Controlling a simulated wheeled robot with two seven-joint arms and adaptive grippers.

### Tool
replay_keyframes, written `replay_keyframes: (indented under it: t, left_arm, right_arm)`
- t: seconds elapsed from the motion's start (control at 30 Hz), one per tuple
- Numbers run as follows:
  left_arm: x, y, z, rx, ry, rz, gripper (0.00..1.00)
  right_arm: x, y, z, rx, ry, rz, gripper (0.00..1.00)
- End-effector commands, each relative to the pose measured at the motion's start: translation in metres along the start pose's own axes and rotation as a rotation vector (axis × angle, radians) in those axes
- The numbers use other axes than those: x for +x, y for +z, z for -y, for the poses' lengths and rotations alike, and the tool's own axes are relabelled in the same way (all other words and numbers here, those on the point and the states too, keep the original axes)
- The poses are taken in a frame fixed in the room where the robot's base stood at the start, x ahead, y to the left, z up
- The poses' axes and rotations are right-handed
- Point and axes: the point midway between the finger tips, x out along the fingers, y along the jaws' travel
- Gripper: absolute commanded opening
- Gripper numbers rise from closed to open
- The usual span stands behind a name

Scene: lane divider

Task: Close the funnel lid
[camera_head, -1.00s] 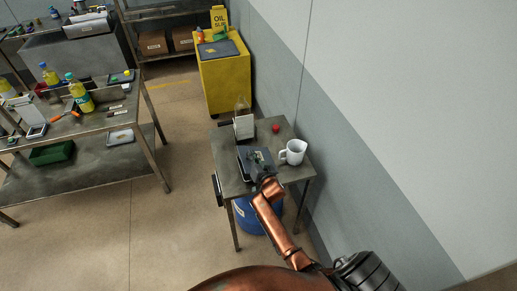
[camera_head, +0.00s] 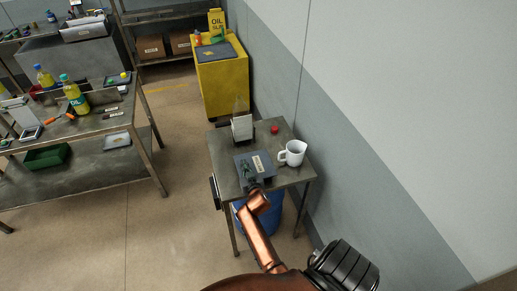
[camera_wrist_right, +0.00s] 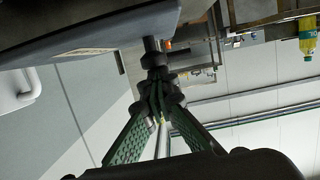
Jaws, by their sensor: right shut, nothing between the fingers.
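The funnel lid (camera_head: 264,161) is a dark blue-grey square panel with a pale label, on the small metal table. It looks nearly flat over the funnel, which it mostly hides; I cannot tell whether it is fully down. In the right wrist view the lid (camera_wrist_right: 120,33) fills the upper left, with its label facing the camera. My right gripper (camera_wrist_right: 154,82) is shut and empty, its fingertips close to the lid's edge; contact is unclear. In the head view the right gripper (camera_head: 252,184) is at the lid's near edge. My left gripper is out of view.
A white jug (camera_head: 293,153) stands right of the lid, and a red cap (camera_head: 274,129) lies behind. An upright holder with a white card (camera_head: 242,128) stands at the back left. A blue drum (camera_head: 272,212) is under the table. The wall is close on the right.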

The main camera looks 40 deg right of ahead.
Motion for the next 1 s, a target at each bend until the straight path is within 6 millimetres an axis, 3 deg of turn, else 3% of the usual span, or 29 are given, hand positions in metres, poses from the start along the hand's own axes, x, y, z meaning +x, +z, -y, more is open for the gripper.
replay_keyframes:
  t: [0.23, 0.37, 0.8, 1.0]
  left_arm:
    - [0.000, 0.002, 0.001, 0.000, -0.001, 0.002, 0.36]
    - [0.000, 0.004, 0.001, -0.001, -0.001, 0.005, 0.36]
    - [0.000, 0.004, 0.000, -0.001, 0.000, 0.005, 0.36]
    - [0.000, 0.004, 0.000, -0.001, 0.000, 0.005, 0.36]
  right_arm:
    - [0.000, 0.002, 0.001, 0.001, -0.001, 0.005, 0.00]
    - [-0.001, -0.006, 0.001, 0.000, -0.001, 0.002, 0.00]
    - [-0.020, -0.082, -0.002, 0.000, -0.001, -0.003, 0.00]
    - [-0.024, -0.096, -0.003, 0.000, 0.000, 0.000, 0.00]
